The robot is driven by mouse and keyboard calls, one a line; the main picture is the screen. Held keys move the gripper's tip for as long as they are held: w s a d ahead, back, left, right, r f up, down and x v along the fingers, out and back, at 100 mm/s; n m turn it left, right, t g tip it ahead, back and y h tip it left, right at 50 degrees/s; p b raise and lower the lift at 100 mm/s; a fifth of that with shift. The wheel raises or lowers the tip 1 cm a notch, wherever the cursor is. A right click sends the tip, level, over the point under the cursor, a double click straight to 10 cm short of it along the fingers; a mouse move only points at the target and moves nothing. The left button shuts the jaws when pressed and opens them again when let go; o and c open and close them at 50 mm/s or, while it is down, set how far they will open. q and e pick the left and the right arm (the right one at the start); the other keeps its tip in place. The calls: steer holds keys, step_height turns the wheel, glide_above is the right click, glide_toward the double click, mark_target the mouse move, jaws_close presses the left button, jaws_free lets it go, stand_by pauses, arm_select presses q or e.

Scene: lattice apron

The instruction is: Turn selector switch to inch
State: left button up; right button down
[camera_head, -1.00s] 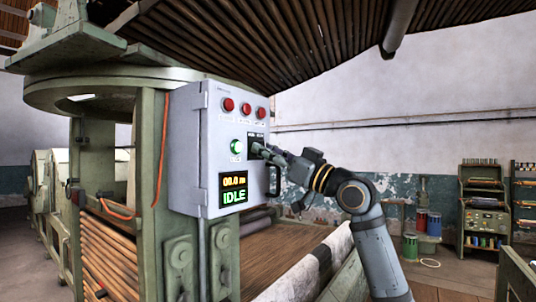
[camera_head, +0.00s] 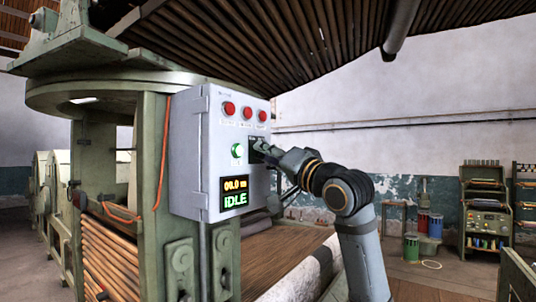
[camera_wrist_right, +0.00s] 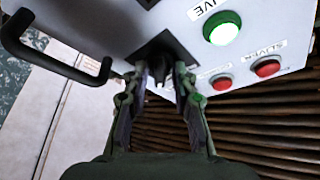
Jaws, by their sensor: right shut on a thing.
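The selector switch (camera_wrist_right: 158,68) is a dark knob on a black plate on the grey control box (camera_head: 190,150). In the head view my right gripper mostly hides it. My right gripper (camera_head: 262,150) reaches the box face from the right. In the right wrist view its two fingers (camera_wrist_right: 160,85) stand on either side of the knob and are shut on it. The switch's position marks are too small or hidden to read. My left gripper is not in view.
A green lit button (camera_head: 237,150) sits left of the switch, with three red buttons (camera_head: 229,108) above. A black handle (camera_wrist_right: 50,50) juts from the box close to my gripper. An orange cable (camera_head: 163,140) hangs at the frame. Shelves (camera_head: 486,215) stand far right.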

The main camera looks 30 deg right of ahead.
steer(key=shift+r+m, duration=0.15)
steer(key=shift+m, duration=0.35)
steer(key=c, duration=1.4)
jaws_free()
steer(key=v, duration=0.7)
steer(key=shift+s+a, duration=0.1)
steer(key=shift+s, duration=0.05)
